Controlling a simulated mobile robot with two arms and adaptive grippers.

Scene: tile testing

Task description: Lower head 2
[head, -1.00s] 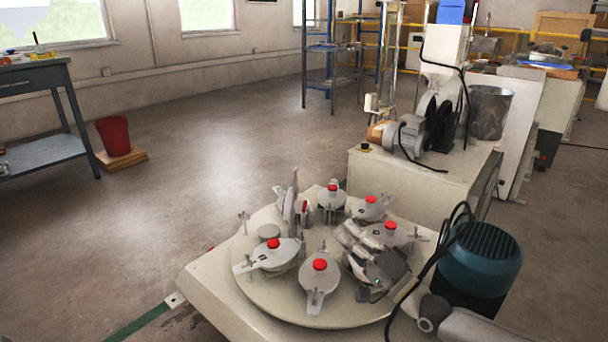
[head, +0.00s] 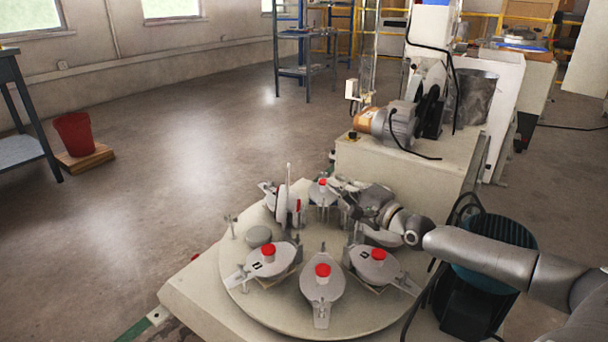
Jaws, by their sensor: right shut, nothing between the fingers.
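A round turntable (head: 345,318) carries several grey heads with red knobs. The front middle head (head: 322,288), left head (head: 262,268) and right head (head: 366,267) show clearly. The left and right heads bear small dark marks that I cannot read surely, so I cannot tell which is head 2. A back head (head: 318,195) shows beyond them. My right gripper (head: 350,203) is shut and empty over the back right of the turntable, beside the back head; whether it touches anything is unclear. It and its wrist partly hide the parts there. My left gripper is out of view.
A blue-green motor (head: 508,230) stands right of the turntable, partly behind my right arm. A machine cabinet (head: 400,165) with a grey motor (head: 392,125) stands behind. A red bucket (head: 76,134) sits at left, with open floor between.

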